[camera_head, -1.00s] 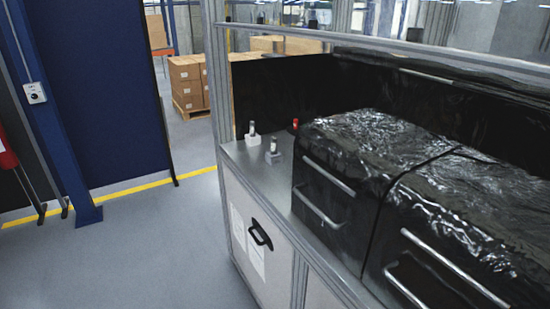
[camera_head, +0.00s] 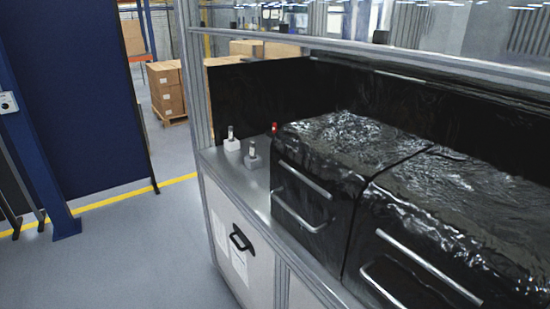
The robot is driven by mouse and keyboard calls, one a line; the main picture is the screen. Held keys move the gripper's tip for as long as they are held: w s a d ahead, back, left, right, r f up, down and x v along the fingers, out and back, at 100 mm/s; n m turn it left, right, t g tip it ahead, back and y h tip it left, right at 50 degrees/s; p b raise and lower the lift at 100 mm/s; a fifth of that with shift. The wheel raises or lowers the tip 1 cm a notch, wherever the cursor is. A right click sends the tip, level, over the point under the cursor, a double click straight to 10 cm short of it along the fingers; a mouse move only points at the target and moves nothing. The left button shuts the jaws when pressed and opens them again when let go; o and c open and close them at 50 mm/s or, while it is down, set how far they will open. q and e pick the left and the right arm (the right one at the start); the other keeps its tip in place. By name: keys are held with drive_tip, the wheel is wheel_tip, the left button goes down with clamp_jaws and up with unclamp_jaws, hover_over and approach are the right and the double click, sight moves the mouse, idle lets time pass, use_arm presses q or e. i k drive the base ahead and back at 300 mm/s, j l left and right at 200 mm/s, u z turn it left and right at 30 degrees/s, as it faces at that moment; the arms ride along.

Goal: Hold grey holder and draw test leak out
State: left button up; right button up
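A grey holder (camera_head: 253,162) stands on the metal worktop, left of the black wrapped boxes. A small upright cylinder (camera_head: 252,149), likely the test leak, stands in it. A white holder (camera_head: 232,145) with a similar upright cylinder (camera_head: 230,132) stands just behind it and to the left. Both pairs are small in the view, so fine detail is hard to tell. Neither of my grippers shows in the head view.
Black wrapped boxes with metal handles (camera_head: 304,180) fill the worktop's right side. A small red-topped item (camera_head: 274,128) stands behind the holders. A metal frame post (camera_head: 194,80) rises at the worktop's left corner. Open floor (camera_head: 140,245) lies left of the cabinet (camera_head: 232,235).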

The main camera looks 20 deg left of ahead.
sight(252, 143)
drive_tip(key=i+j+z, duration=0.1)
drive_tip(key=j+z, duration=0.25)
drive_tip(key=i+j+z, duration=0.1)
drive_tip(key=z, duration=0.2)
drive_tip(key=j+z, duration=0.8)
drive_tip(key=j, duration=0.65)
drive_tip(key=j+z, duration=0.1)
drive_tip(key=j, duration=0.65)
drive_tip(key=k+j+z, duration=0.1)
drive_tip(key=j, duration=0.6)
drive_tip(key=k+j+z, duration=0.1)
drive_tip(key=j, duration=0.6)
